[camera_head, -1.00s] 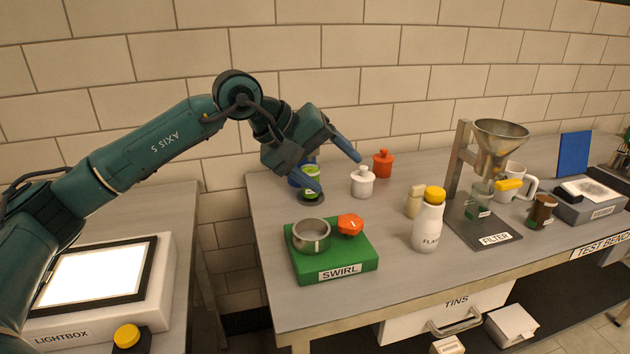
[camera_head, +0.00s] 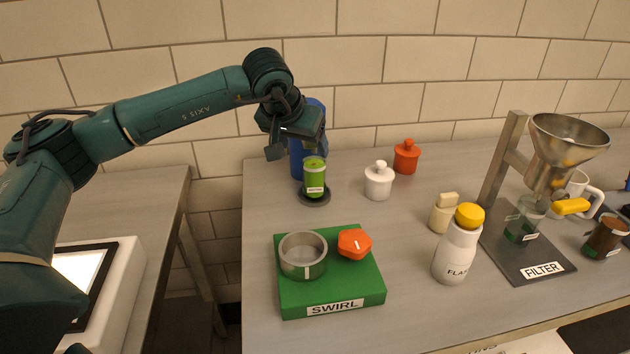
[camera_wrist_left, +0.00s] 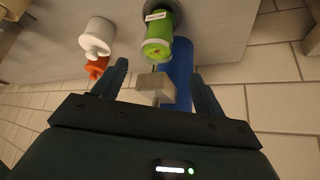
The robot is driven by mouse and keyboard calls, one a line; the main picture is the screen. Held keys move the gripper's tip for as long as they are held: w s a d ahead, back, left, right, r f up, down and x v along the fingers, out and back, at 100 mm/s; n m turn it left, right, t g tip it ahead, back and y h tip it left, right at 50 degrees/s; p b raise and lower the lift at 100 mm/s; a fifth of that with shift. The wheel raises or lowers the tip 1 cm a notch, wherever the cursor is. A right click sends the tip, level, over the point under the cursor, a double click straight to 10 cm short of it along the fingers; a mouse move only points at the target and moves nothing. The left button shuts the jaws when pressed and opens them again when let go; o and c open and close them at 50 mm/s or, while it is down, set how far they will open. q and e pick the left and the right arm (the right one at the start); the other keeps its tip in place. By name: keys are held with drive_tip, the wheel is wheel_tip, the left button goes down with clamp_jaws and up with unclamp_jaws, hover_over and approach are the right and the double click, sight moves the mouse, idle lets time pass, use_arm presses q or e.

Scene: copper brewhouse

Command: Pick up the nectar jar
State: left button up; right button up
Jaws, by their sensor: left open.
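The nectar jar, a small green jar with a white label (camera_head: 314,178), stands upright on a dark round base (camera_head: 315,199) near the back left of the bench. It also shows in the left wrist view (camera_wrist_left: 156,45), ahead of the fingers and roughly between their lines. My left gripper (camera_head: 297,150) is open, just above and slightly left of the jar in the head view. The fingers (camera_wrist_left: 158,72) hold nothing that I can make out. A pale block (camera_wrist_left: 155,90) shows between them; I cannot tell what it is. My right gripper is not in view.
A blue cylinder (camera_head: 296,160) stands close behind the jar, partly hidden by my gripper. A white lidded pot (camera_head: 379,182) and an orange one (camera_head: 406,157) are to its right. A green SWIRL stand (camera_head: 345,288) with a metal ring (camera_head: 303,256) is in front.

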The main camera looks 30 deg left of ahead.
sight(312, 158)
use_arm(q)
drive_tip(key=shift+d+p+x, duration=0.15)
drive_tip(key=shift+x, duration=1.6)
drive_tip(key=shift+d+p+x, duration=0.1)
drive_tip(key=shift+p+x, duration=0.05)
drive_tip(key=shift+x, duration=1.55)
drive_tip(key=shift+c, duration=0.5)
drive_tip(key=c, duration=1.3)
drive_tip(key=shift+r, duration=0.1)
clamp_jaws()
